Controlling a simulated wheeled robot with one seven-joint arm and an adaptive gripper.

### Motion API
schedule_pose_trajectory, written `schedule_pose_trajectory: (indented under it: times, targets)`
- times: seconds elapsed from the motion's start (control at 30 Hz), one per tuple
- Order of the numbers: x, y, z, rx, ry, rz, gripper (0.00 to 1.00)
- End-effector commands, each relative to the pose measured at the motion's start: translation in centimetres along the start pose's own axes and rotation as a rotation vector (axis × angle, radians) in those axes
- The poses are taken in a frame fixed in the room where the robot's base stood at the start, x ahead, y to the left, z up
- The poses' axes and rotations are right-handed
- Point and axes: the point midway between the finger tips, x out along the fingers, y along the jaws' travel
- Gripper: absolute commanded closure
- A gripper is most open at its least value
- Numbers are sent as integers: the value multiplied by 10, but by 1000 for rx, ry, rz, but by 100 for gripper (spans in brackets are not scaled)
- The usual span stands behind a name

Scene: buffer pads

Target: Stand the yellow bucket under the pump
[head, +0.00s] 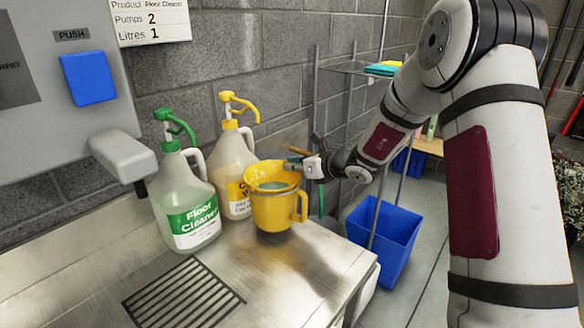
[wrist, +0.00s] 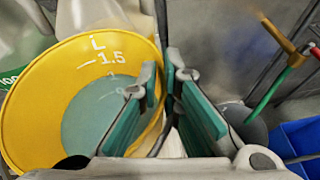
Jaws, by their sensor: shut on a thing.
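The yellow bucket (head: 275,213), a jug shape with a side handle, appears upright at the right end of the metal counter; I cannot tell if its base touches. My gripper (head: 297,163) is shut on its rim from the right. In the wrist view, the teal finger pads (wrist: 168,80) pinch the rim of the bucket (wrist: 30,120), whose inside shows a 1.5 L mark and a grey-blue bottom. A green pump (head: 174,125) tops the Floor Cleaner bottle (head: 187,205). A yellow pump (head: 236,105) tops a second bottle (head: 233,170), just behind the bucket.
A wall dispenser with a blue push button (head: 88,78) and a grey spout housing (head: 123,156) is at left. A drain grille (head: 183,296) lies in the counter (head: 290,275), whose front is clear. A blue bin (head: 385,238) stands right. A sign (head: 150,20) reads Floor Cleaner, Pumps 2, Litres 1.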

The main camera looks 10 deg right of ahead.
Motion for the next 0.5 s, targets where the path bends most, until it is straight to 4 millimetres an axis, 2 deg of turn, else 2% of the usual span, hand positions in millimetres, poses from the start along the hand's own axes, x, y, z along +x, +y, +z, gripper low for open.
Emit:
schedule_pose_trajectory:
  times: [0.23, 0.5]
  targets:
    - [10, -2, -23, 3, -4, 1, 100]
    - [11, -2, -24, 0, -6, 0, 100]
